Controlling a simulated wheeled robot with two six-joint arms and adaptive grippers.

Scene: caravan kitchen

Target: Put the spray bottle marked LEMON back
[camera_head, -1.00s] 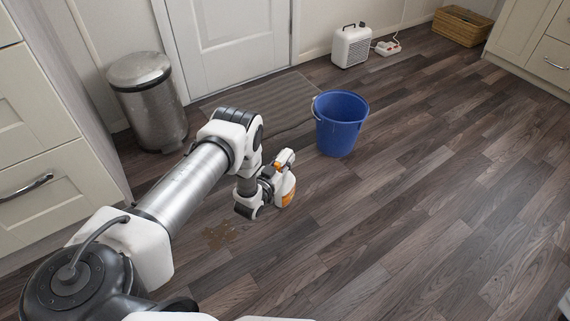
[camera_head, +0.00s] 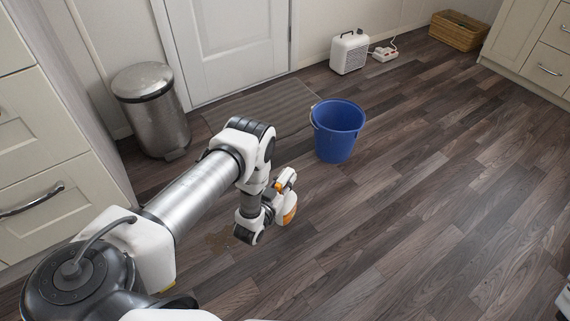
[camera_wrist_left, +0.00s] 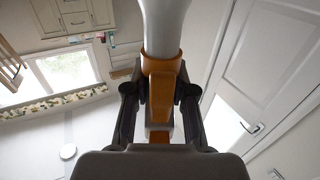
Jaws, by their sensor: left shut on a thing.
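My left gripper (camera_head: 272,204) is shut on a white spray bottle (camera_head: 289,212) with an orange label and orange parts at its head. It holds the bottle above the floor, left of and nearer than the blue bucket. In the left wrist view, the fingers (camera_wrist_left: 160,105) close around an orange band on the white bottle (camera_wrist_left: 165,28). No lettering on the bottle can be read, so I cannot tell whether it says LEMON.
A blue bucket (camera_head: 338,131) stands on the floor by a grey mat (camera_head: 260,108). The right floor is clear.

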